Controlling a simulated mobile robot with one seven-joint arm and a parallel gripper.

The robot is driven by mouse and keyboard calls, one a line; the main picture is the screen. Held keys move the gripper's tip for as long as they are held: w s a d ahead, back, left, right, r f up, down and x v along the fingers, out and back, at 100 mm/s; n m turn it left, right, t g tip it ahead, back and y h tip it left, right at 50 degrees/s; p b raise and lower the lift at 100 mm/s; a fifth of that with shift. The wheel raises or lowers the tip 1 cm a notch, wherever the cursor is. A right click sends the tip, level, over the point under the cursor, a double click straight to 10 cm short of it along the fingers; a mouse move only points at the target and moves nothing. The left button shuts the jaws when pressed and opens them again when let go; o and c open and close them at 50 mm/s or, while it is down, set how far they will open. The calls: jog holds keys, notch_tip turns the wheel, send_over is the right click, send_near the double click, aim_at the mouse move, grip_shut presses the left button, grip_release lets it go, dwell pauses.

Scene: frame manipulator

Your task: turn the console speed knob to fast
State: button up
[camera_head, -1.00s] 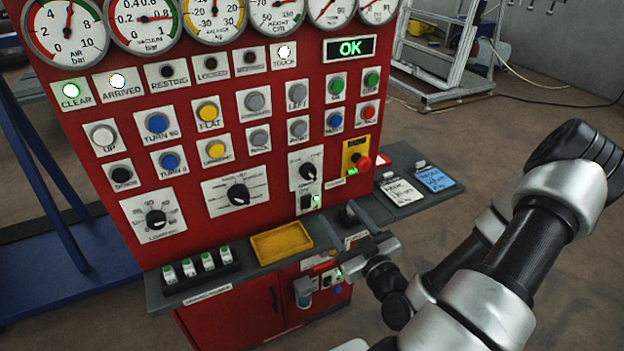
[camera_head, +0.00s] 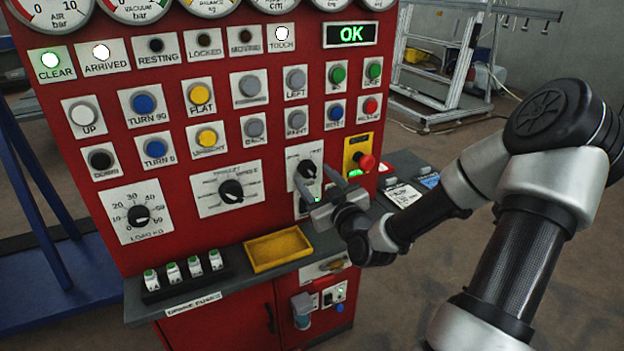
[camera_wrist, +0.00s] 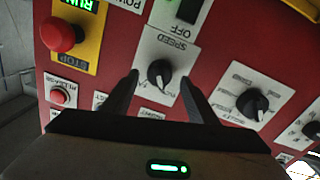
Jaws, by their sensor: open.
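The speed knob (camera_wrist: 159,74) is a black round knob on a white plate marked SPEED, which appears upside down in the wrist view. In the head view the knob (camera_head: 307,169) is on the red console, left of the red stop button. Its pale pointer line faces down and slightly right in the wrist view; the setting is too small to read. My gripper (camera_wrist: 159,84) is open, with one finger on each side of the knob in that view; contact cannot be told. In the head view my gripper (camera_head: 318,182) is just in front of the knob plate.
The red stop button (camera_head: 366,162) on its yellow plate sticks out close to the right of my gripper. Another black knob (camera_head: 231,190) is to the left. Below, a grey ledge carries a yellow tray (camera_head: 278,250).

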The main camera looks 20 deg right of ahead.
jog(key=shift+w, duration=1.2)
jog(key=c, duration=1.1)
jog(key=shift+o, duration=0.2)
